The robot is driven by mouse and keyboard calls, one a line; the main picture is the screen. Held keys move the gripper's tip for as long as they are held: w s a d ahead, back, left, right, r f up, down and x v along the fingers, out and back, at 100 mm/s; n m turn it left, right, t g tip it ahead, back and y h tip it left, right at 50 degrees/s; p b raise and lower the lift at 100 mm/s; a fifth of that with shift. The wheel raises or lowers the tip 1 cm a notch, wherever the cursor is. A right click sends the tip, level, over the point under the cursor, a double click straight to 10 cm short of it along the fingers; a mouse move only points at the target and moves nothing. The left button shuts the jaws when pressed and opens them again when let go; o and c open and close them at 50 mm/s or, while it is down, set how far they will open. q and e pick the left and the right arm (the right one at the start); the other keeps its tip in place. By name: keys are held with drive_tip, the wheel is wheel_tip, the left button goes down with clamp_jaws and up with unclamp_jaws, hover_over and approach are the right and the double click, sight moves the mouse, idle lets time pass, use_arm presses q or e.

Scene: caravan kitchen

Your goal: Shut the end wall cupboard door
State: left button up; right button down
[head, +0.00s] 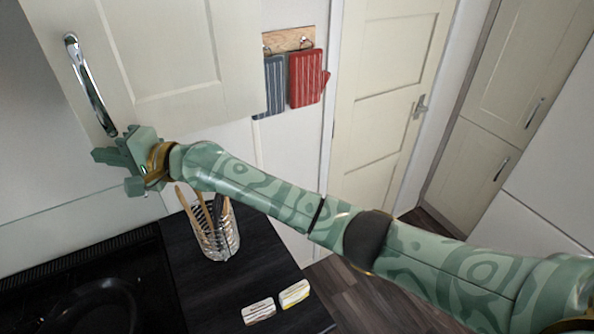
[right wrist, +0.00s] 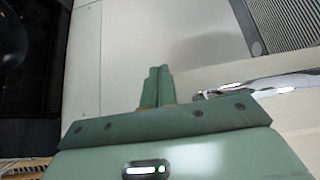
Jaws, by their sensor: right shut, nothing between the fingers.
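The end wall cupboard door (head: 165,50) is a cream panelled door at the upper left of the head view. It appears to stand out at an angle, but the cupboard's inside is hidden and I cannot tell how far it is open. Its chrome handle (head: 90,86) is near its left edge; the handle also shows right of the fingers in the right wrist view (right wrist: 245,88). My right gripper (head: 112,170) is at the door's lower left corner, just below the handle. Its fingers (right wrist: 157,88) are together and empty; I cannot tell whether they touch the door. My left gripper is out of view.
A wire utensil holder (head: 215,240) stands on the dark worktop (head: 255,265) below my right forearm. A black hob with a pan (head: 95,305) is at lower left. Blue and red textiles (head: 305,78) hang beside the cupboard door.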

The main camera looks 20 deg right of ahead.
drive_tip(key=shift+w+d+r, duration=0.1)
drive_tip(key=shift+r, duration=0.15)
idle(0.5)
